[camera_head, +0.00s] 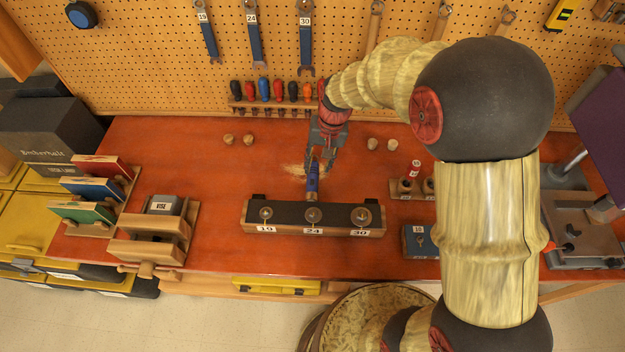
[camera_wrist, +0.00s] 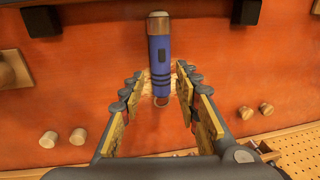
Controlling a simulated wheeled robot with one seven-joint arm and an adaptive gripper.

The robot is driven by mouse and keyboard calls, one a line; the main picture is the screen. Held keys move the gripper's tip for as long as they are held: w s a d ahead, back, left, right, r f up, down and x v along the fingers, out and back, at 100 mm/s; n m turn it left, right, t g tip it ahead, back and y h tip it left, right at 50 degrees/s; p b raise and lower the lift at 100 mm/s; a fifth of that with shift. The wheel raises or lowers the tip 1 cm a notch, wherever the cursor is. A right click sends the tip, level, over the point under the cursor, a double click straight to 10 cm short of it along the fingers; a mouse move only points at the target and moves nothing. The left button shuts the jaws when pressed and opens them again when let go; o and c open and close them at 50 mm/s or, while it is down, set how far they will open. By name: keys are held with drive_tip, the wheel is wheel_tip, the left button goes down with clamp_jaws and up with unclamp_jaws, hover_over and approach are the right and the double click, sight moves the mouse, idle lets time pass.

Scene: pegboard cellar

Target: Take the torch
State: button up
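My gripper (camera_head: 320,158) is open above the torch's far end. In the wrist view a gap shows on both sides of the torch between the fingers of my gripper (camera_wrist: 160,77). I cannot tell the exact height above it.
The peg block (camera_head: 274,218) stands close in front of the torch. Wooden knobs (camera_head: 372,144) lie to both sides. A small blue box (camera_head: 418,241) is at right. A screwdriver rack (camera_head: 270,103) hangs behind.

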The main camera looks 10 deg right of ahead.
sight(313, 177)
drive_tip(key=f, duration=0.2)
drive_tip(key=a+f+b, duration=0.1)
drive_tip(key=f, duration=0.5)
drive_tip(key=shift+w+a+f, duration=0.1)
drive_tip(key=shift+w+a, duration=0.05)
drive_tip(key=shift+w, duration=0.15)
drive_tip(key=shift+c, duration=1.3)
clamp_jaws()
